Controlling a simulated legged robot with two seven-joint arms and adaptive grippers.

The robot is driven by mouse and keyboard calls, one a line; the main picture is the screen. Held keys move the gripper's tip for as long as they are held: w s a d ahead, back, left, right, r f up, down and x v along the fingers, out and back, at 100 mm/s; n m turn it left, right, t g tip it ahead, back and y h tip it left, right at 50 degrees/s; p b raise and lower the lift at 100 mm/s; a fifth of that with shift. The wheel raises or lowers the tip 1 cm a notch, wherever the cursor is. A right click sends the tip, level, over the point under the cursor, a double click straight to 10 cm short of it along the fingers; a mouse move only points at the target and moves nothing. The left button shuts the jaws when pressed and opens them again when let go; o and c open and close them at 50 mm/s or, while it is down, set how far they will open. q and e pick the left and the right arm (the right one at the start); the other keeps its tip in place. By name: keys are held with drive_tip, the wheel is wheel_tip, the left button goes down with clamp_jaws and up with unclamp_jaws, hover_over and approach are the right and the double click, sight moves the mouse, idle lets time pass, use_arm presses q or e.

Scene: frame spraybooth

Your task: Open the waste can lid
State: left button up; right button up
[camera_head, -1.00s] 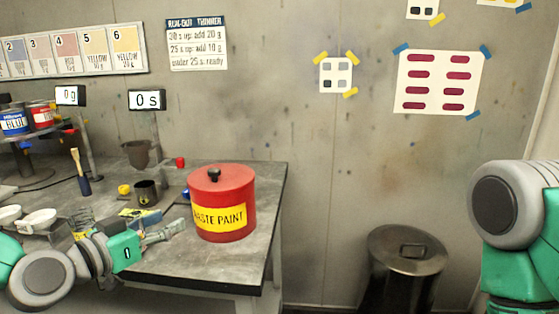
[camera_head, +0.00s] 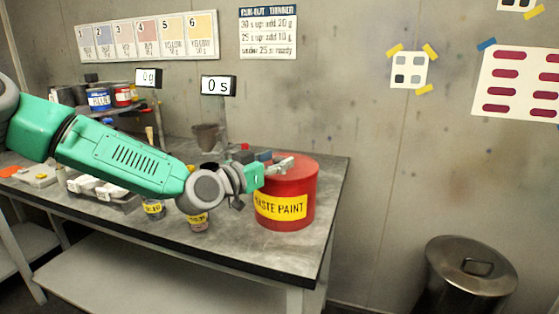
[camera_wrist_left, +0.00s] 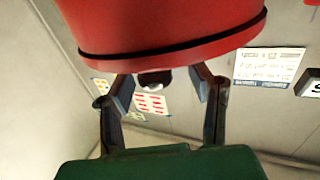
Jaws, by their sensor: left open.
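The red waste can (camera_head: 287,212) with its yellow "WASTE PAINT" label stands upright near the right end of the workbench. Its red lid (camera_head: 305,172) is on. My left gripper (camera_head: 281,165) is at the top of the can, with open jaws. In the left wrist view the picture is inverted: the red can (camera_wrist_left: 165,25) fills the top, and its dark knob (camera_wrist_left: 155,79) shows between the separated fingers (camera_wrist_left: 165,90). I cannot tell whether they touch it. The gripper hides the knob in the head view. My right gripper is out of view.
The grey workbench (camera_head: 323,215) holds small cups (camera_head: 198,222), a white scale or tray (camera_head: 92,186) and paint tins (camera_head: 99,99) left of the can. A lidded metal bin (camera_head: 470,275) stands on the floor at right. The wall is close behind.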

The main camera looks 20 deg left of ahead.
use_arm(q)
drive_tip(key=shift+w, duration=0.3)
drive_tip(key=shift+d, duration=0.25)
drive_tip(key=shift+d+r, duration=0.1)
drive_tip(key=shift+d, duration=0.05)
drive_tip(key=c, duration=0.3)
drive_tip(key=shift+d, duration=0.1)
clamp_jaws()
